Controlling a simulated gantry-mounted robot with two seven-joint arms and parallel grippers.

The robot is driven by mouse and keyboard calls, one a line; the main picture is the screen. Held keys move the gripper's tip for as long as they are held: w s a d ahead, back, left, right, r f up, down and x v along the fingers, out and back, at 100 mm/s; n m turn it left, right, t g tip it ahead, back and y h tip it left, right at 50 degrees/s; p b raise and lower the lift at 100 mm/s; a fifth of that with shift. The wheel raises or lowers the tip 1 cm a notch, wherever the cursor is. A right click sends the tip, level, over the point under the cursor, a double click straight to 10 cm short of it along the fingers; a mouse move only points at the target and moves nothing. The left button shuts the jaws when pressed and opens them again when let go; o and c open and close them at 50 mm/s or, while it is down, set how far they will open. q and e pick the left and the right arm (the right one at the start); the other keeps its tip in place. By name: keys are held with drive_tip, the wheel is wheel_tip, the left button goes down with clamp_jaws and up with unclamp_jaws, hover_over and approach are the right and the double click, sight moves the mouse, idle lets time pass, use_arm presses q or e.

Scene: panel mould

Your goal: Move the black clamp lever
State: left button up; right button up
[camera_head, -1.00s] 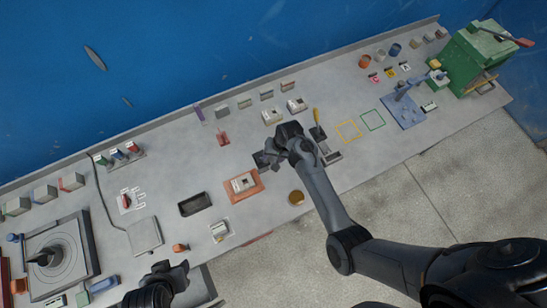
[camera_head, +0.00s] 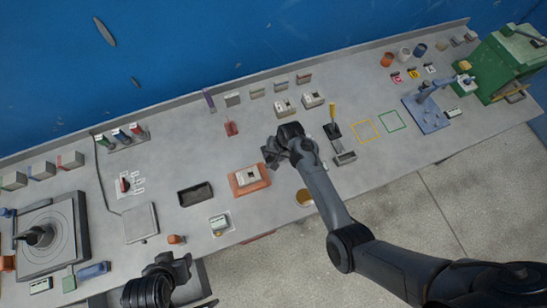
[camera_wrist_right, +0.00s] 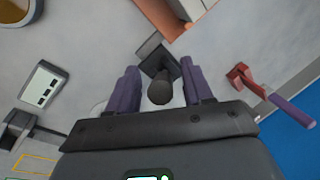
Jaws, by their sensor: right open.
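The black clamp lever (camera_wrist_right: 159,88) shows in the right wrist view, with its dark round knob facing the camera and a dark square base behind it. My right gripper (camera_wrist_right: 160,78) is open, its two purple fingers on either side of the knob, with visible gaps. In the head view my right gripper (camera_head: 272,155) is over the bench beside the orange tray and hides the lever. I cannot tell whether the fingers reach down to the knob's height. My left gripper (camera_head: 181,266) is at the bench's front edge; its jaws are unclear.
An orange tray (camera_head: 234,190) with a pale block is left of my right gripper. A red lever (camera_wrist_right: 240,76) stands on the wall side. A yellow-handled lever (camera_head: 333,115) and a grey holder (camera_head: 345,158) are to the right. Bench between them is bare.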

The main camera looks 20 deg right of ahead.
drive_tip(key=shift+a+f, duration=0.1)
drive_tip(key=shift+f, duration=0.3)
clamp_jaws()
